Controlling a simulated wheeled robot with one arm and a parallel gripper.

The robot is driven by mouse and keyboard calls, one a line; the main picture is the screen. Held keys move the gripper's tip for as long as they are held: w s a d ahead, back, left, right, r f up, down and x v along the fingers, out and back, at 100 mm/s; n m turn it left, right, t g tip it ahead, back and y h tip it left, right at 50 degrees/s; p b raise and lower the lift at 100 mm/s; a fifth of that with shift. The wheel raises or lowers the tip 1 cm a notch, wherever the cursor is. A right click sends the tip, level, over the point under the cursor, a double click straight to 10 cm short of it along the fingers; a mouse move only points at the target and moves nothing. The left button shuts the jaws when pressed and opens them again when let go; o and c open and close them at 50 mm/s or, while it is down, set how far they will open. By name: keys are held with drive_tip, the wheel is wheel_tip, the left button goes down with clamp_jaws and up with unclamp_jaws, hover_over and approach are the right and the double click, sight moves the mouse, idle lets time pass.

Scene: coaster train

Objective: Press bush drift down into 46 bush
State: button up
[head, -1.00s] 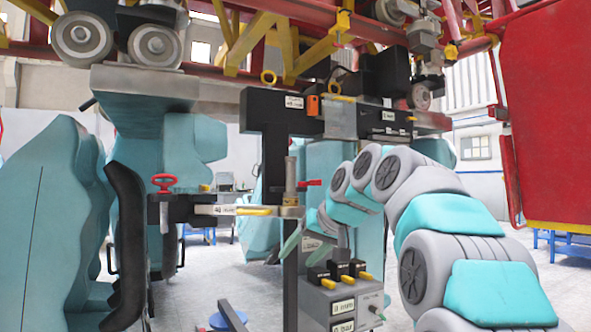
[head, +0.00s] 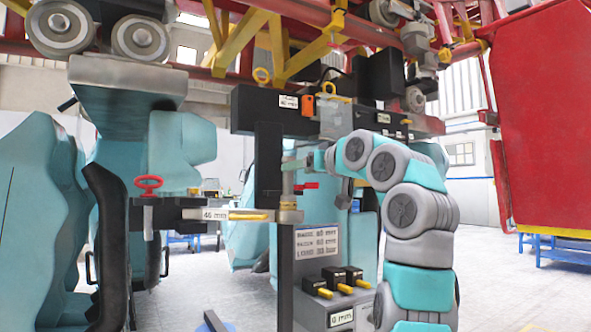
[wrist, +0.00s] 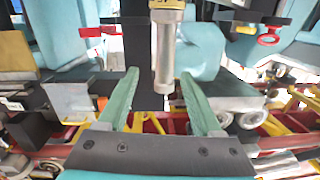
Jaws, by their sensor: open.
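The bush drift (head: 287,184), a slim grey upright cylinder, stands on the brass-coloured ring of the 46 bush (head: 289,215), at the end of a bar labelled 46 mm. The drift also shows in the wrist view (wrist: 165,58), where the picture is upside down. My gripper (head: 296,164) is at the drift's upper part, coming from the right. In the wrist view my gripper (wrist: 160,78) has two green fingers spread apart, with the drift's end showing between them. I cannot tell whether a finger touches it.
A red handle (head: 148,182) stands left of the bush bar. A black beam (head: 262,108) hangs just above and behind the drift. A grey box with several yellow-tipped levers (head: 338,282) is below my arm. A red panel (head: 548,120) stands at the right.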

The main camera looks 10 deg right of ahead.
drive_tip(key=shift+s+a+r+n+t, duration=0.1)
drive_tip(key=shift+a+r+n+t, duration=0.1)
drive_tip(key=shift+a+n+t, duration=0.15)
drive_tip(key=p+x, duration=0.1)
drive_tip(key=x, duration=0.6)
drive_tip(key=shift+w+p, duration=0.25)
drive_tip(key=shift+p, duration=0.1)
drive_tip(key=shift+a, duration=0.1)
drive_tip(key=shift+c, duration=0.4)
clamp_jaws()
